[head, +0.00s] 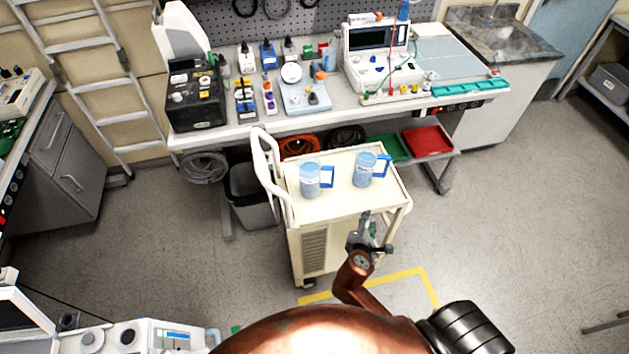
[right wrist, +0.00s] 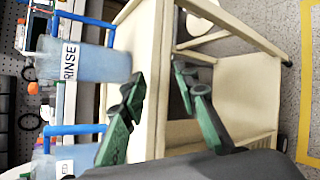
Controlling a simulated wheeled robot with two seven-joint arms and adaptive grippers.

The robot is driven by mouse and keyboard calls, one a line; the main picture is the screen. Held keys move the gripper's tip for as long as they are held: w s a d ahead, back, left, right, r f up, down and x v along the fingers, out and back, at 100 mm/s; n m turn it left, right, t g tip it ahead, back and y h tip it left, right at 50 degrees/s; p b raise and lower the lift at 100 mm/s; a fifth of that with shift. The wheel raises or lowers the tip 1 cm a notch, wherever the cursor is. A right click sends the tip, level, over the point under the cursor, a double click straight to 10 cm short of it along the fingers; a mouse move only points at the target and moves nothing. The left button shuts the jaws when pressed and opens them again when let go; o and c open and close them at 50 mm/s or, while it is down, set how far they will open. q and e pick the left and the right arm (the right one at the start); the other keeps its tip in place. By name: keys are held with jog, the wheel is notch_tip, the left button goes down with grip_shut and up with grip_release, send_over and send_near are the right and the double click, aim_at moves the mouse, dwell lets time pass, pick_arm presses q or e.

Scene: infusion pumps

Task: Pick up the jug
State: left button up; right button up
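Two translucent blue jugs with blue handles stand upright on the cream cart top (head: 341,203). The left jug (head: 310,181) and the right jug (head: 365,171) are a little apart, handles towards the right. In the right wrist view, which is turned sideways, the right jug (right wrist: 105,64) carries a label reading RINSE; the other jug (right wrist: 45,168) is partly cut off, its label ending in "ED". My right gripper (head: 370,236) is at the near edge of the cart, short of the jugs. Its green fingers (right wrist: 158,80) are apart with nothing between them. My left gripper is not seen.
The cart's white push handle (head: 267,165) rises at its left end. A grey bin (head: 252,210) stands left of the cart.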

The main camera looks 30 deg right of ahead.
aim_at(333, 179)
jog(key=w+a+r+n+t, duration=0.1)
jog(key=w+n, duration=0.1)
jog(key=w+a+r+n+t, duration=0.1)
jog(key=w+r+n, duration=0.1)
jog(key=w+a+r+n+t+h, duration=0.1)
jog(key=w+n, duration=0.2)
jog(key=shift+a+r+t, duration=0.25)
jog(key=shift+t, duration=0.05)
jog(key=w+a+n+t, duration=0.1)
jog(key=w+n, duration=0.1)
jog(key=w+a+r+n+t, duration=0.1)
jog(key=w+n, duration=0.1)
jog(key=w+a+r+n+t+y, duration=0.1)
jog(key=w+a+n, duration=0.1)
jog(key=n, duration=0.1)
jog(key=shift+w+r, duration=0.15)
jog(key=shift+r, duration=0.1)
jog(key=x, duration=0.6)
jog(key=shift+b, duration=0.35)
grip_shut()
jog(key=shift+r, duration=0.1)
